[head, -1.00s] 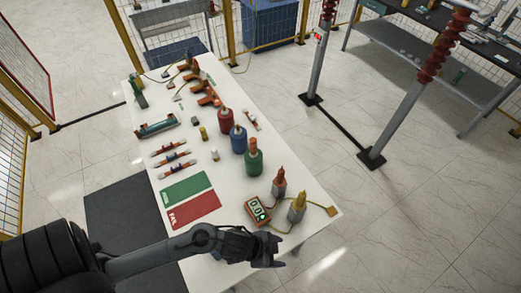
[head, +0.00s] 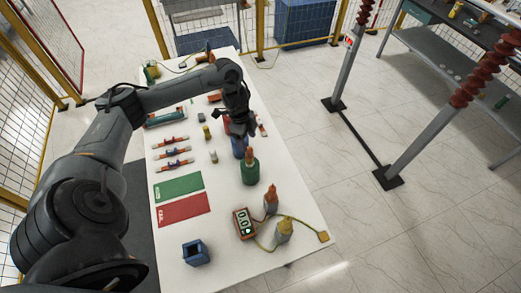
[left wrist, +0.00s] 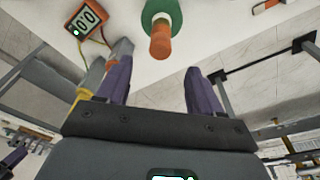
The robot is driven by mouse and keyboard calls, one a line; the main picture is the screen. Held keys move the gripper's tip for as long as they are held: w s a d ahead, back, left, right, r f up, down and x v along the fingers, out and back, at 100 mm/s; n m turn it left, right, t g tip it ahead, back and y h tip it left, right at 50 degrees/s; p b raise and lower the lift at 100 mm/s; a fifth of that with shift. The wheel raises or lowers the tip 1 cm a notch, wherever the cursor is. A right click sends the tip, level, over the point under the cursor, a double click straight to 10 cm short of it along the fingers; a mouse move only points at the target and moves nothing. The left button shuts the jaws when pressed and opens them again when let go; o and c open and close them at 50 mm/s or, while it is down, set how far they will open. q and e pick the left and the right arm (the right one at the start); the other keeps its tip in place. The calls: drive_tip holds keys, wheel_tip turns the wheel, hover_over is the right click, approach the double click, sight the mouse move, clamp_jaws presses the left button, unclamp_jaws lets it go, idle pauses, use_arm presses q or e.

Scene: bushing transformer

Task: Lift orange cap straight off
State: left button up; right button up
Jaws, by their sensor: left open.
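The green bottle (head: 250,171) stands upright on the white table with an orange cap (head: 249,155) on top. In the left wrist view the orange cap (left wrist: 160,42) sticks out of the green bottle (left wrist: 155,10), beyond and between the fingers.
A blue box (head: 196,253) is at the front. Green (head: 178,186) and red (head: 184,208) mats lie flat at the left.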

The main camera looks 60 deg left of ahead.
sight(249, 149)
use_arm(q)
drive_tip(key=f, duration=0.4)
drive_tip(key=shift+w+d+f, duration=0.1)
drive_tip(key=shift+d+f, duration=0.1)
drive_tip(key=shift+d, duration=0.1)
drive_tip(key=shift+f, duration=0.9)
wheel_tip(249, 149, down, 3)
drive_tip(key=shift+f+p, duration=0.15)
drive_tip(key=shift+p, duration=0.5)
drive_tip(key=shift+w+d+f, duration=0.1)
drive_tip(key=shift+f, duration=0.4)
use_arm(e)
drive_tip(key=shift+s+r, duration=0.4)
drive_tip(key=shift+s, duration=0.05)
use_arm(q)
drive_tip(key=shift+c, duration=0.5)
drive_tip(key=c, duration=1)
